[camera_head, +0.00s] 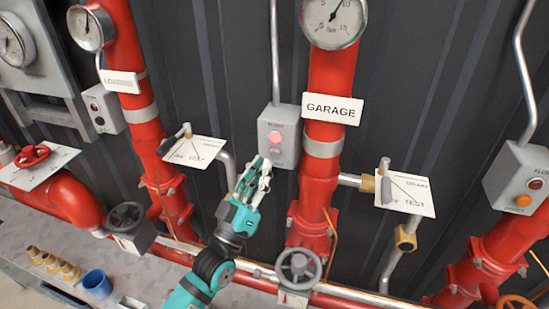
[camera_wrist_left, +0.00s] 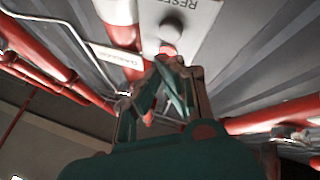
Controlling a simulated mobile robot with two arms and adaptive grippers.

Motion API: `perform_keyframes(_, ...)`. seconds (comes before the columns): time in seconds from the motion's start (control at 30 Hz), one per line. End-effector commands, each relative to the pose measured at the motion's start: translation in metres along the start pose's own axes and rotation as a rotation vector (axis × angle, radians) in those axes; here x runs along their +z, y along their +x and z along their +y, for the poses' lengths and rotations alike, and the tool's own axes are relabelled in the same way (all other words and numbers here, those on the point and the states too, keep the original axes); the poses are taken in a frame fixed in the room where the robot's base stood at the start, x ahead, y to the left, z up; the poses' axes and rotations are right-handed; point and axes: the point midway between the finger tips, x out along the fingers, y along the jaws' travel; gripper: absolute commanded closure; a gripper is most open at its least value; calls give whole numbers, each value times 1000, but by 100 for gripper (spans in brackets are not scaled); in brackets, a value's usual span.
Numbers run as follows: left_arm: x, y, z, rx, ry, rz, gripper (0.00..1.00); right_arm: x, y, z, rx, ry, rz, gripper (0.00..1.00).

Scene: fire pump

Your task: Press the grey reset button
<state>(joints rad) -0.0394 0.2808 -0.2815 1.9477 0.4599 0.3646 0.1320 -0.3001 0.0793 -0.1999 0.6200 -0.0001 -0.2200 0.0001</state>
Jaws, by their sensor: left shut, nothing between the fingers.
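A grey control box (camera_head: 279,140) hangs on the dark wall left of the middle red riser. It has a lit pink-red lamp (camera_head: 275,138) and, below it, a small grey button (camera_head: 276,152). In the left wrist view the grey button (camera_wrist_left: 172,28) sits beside the word RESET, with the red lamp (camera_wrist_left: 168,49) next to it. My right gripper is out of view.
The red riser (camera_head: 325,185) with the GARAGE sign (camera_head: 332,109) stands close to the right. TEST plates with valve levers flank it (camera_head: 195,151) (camera_head: 405,194). A handwheel (camera_head: 299,267) is below. Brass fittings (camera_head: 54,262) and a blue cup (camera_head: 97,284) lie lower left.

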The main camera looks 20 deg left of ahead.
Motion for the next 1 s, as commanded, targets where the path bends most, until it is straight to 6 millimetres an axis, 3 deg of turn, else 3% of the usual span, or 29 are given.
perform_keyframes(0.3,7,14,-7,0,0,0,100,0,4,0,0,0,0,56)
perform_keyframes(1.0,7,14,-7,0,0,0,100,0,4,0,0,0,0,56)
